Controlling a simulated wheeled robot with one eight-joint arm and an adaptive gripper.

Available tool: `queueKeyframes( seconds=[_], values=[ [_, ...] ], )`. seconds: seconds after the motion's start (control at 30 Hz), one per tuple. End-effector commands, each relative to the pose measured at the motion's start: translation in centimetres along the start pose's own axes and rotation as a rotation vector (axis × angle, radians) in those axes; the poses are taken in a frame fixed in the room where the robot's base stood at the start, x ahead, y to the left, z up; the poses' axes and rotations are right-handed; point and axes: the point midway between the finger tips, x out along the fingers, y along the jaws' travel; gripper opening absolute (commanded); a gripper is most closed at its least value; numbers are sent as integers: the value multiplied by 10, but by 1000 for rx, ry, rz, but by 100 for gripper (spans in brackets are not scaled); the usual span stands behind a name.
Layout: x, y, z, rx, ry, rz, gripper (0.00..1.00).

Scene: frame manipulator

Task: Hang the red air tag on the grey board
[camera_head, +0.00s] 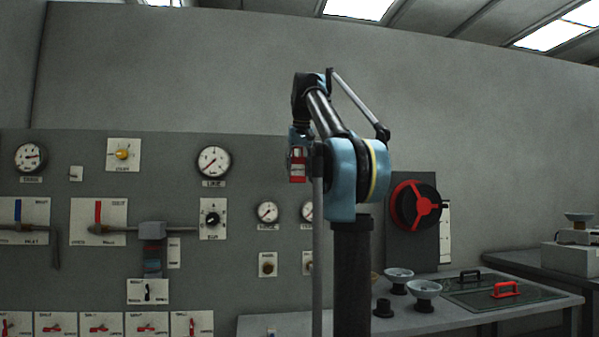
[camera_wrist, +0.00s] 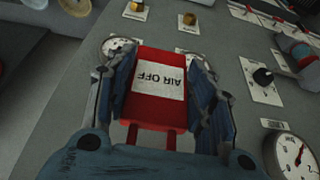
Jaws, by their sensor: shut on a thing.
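The red air tag (camera_wrist: 152,110) has a white label reading "AIR OFF", upside down in the wrist view. My gripper (camera_wrist: 162,85) is shut on it, with one finger along each side. In the head view the red tag (camera_head: 297,168) hangs below my gripper (camera_head: 298,140), in front of the grey board (camera_head: 120,280). My arm covers part of the board there. The wrist view shows the grey board (camera_wrist: 60,125) behind the tag, with a gap I cannot judge.
The board carries gauges (camera_head: 213,161), a black knob (camera_head: 212,218), a pipe with a valve body (camera_head: 152,231) and a row of red-handled switches (camera_head: 100,326). At right stand a red wheel (camera_head: 416,205) and a bench (camera_head: 400,322) with bowls (camera_head: 424,289) and a red handle (camera_head: 506,290).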

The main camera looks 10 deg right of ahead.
Motion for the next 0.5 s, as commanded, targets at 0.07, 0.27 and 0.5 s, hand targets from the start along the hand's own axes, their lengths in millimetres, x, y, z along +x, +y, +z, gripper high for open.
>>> queueKeyframes(
  seconds=[0.07, 0.27, 0.5],
  values=[
    [2, 0, -4, 0, 0, 0, 31],
    [6, 0, -12, 1, 0, 0, 31],
    [12, 1, -23, 1, 0, 0, 31]
  ],
)
